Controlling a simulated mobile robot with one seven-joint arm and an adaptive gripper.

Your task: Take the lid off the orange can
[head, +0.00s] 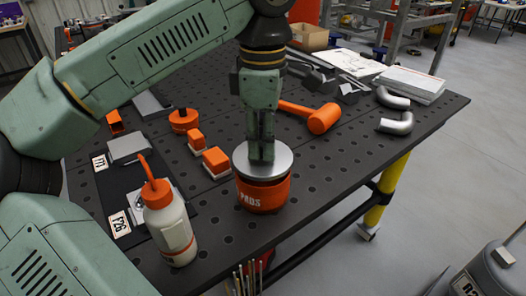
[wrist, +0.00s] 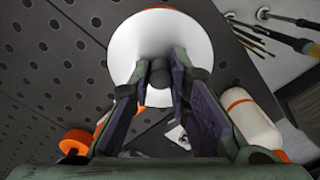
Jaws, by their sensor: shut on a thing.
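The orange can (head: 263,196), marked "PADS", stands upright near the front edge of the dark perforated table. Its round silver lid (head: 284,162) sits on top of the can. In the wrist view the lid (wrist: 135,45) is a pale disc with a dark knob (wrist: 160,73) at its middle. My gripper (head: 261,158) points straight down over the lid. Its fingers are shut on the knob, which they hide in the head view. I cannot tell any gap between lid and can.
A white squeeze bottle (head: 170,230) with an orange spout stands left of the can. An orange mallet (head: 322,118) lies behind it, and orange blocks (head: 215,162) lie to its left. Metal elbows (head: 396,123) and papers (head: 412,82) lie at the right. Table to the can's right is clear.

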